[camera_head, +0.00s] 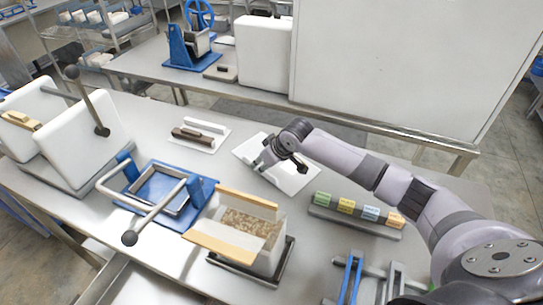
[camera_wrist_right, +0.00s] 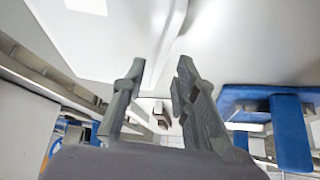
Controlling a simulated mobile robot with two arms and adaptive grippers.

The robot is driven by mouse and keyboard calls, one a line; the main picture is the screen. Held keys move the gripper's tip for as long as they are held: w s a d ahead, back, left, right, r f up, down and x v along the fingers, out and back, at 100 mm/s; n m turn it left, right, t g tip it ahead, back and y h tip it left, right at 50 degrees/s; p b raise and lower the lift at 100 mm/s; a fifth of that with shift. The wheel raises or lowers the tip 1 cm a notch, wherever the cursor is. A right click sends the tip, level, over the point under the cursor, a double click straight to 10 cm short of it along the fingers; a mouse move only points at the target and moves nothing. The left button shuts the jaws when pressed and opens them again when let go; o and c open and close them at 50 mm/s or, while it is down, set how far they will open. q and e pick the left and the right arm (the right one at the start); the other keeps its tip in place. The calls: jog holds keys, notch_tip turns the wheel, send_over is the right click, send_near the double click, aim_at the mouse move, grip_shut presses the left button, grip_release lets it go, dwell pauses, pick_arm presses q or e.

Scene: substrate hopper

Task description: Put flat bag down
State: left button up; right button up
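A thin white flat sheet (camera_head: 292,176) lies on the steel table under my right gripper. I cannot tell whether it is the flat bag or a mat. My right gripper (camera_head: 264,158) is just above its upper left part, and its wrist hides some of it. A pale surface (camera_wrist_right: 95,45) fills the upper left of that view. My left gripper is not in view.
A substrate-filled clear bag (camera_head: 252,225) stands in a holder at the front. A blue frame with a lever (camera_head: 160,190) is left of it. A rack of coloured blocks (camera_head: 355,218) is at right. A white mat with a brown-handled tool (camera_head: 200,134) lies behind.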

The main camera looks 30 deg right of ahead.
jog(key=v, duration=1)
jog(key=shift+b, duration=0.45)
jog(key=shift+s, duration=0.1)
